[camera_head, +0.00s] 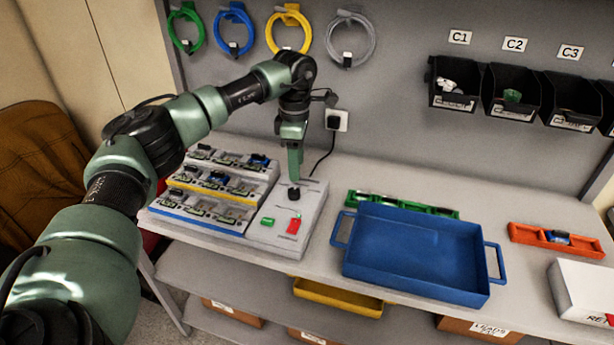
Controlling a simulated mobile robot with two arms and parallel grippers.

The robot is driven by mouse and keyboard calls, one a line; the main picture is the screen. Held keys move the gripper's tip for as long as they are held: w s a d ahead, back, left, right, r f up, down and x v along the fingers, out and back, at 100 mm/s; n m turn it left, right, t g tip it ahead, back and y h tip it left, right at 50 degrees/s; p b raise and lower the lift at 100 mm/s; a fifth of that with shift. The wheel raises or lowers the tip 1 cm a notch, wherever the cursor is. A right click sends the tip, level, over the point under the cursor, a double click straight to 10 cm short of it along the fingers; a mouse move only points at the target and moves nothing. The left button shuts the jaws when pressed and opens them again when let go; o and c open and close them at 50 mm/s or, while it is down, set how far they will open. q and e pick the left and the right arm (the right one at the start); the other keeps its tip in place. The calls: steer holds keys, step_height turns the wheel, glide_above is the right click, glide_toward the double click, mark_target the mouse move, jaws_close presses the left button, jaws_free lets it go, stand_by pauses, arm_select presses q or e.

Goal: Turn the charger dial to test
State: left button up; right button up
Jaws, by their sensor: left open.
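The charger (267,232) stands on the left part of the bench, with tiers of docked modules on its left and a plain panel on its right. The black dial (294,193) is on the upper part of that panel. A green button (267,222) and a red switch (293,226) sit below it. My left gripper (294,180) points down just above the dial, open; whether its fingers touch or straddle the dial cannot be told. The dial's setting is too small to read. My right gripper is not in view.
A blue tray (415,289) stands right of the charger, with a green rack (440,211) behind it. An orange rack (530,235) and a white box (585,285) are further right. Black bins (510,108) and coiled cables (289,30) hang on the back wall.

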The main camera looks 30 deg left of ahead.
mark_target(294, 191)
arm_select(q)
steer(key=shift+s+a+f, duration=0.1)
steer(key=shift+s+f, duration=0.1)
steer(key=shift+s, duration=0.1)
steer(key=f, duration=0.1)
steer(key=s+f+p, duration=0.1)
steer(key=f, duration=0.1)
steer(key=shift+s+f, duration=0.15)
steer(key=shift+s, duration=0.1)
steer(key=shift+w+f+p, duration=0.2)
steer(key=shift+f, duration=0.45)
steer(key=shift+w+f+p, duration=0.15)
steer(key=shift+f+p, duration=0.05)
steer(key=shift+f, duration=0.75)
jaws_close()
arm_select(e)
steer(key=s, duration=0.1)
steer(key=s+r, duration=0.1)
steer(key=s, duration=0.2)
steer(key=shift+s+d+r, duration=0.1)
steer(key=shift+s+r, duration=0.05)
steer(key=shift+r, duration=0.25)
